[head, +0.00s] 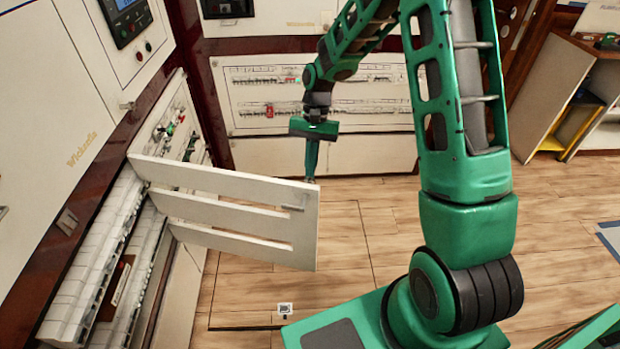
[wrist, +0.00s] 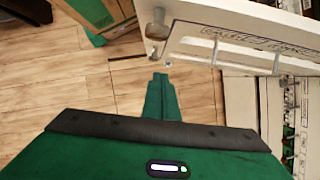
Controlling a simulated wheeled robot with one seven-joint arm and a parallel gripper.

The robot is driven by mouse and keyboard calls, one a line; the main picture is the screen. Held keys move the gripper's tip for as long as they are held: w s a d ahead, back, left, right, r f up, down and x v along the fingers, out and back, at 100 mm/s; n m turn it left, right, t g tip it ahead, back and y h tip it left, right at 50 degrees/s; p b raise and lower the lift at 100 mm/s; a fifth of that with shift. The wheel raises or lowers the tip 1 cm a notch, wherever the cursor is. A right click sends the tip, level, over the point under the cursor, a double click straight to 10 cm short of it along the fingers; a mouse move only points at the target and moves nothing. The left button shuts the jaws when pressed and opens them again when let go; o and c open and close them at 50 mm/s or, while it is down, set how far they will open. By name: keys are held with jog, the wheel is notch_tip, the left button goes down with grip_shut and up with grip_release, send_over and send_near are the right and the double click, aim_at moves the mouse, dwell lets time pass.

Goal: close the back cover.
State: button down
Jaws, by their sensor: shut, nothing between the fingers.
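The open cover (head: 230,205) is a white panel with long horizontal slots. It stands swung out from the left cabinet into the room, its free edge at the right. My gripper (head: 311,180) points down at the upper corner of that free edge, its fingers shut and empty. In the wrist view my gripper (wrist: 160,78) is just below the cover's edge (wrist: 245,22), near a round metal fitting (wrist: 155,27). I cannot tell whether the fingertips touch the cover.
Breaker rows (head: 95,260) lie exposed in the left cabinet, in front of and below the cover. Another breaker panel (head: 320,95) is on the far wall. A shelf unit (head: 560,95) stands at the back right. The wooden floor (head: 370,225) beyond the cover is clear.

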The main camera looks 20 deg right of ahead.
jog(key=shift+s+a+f, duration=0.65)
jog(key=shift+s+f, duration=0.35)
jog(key=shift+f, duration=0.25)
jog(key=shift+s+a+f, duration=0.65)
jog(key=shift+s+f, duration=0.3)
jog(key=shift+f, duration=0.35)
jog(key=shift+s+a+f, duration=0.65)
jog(key=shift+s+f, duration=0.35)
jog(key=shift+f, duration=0.25)
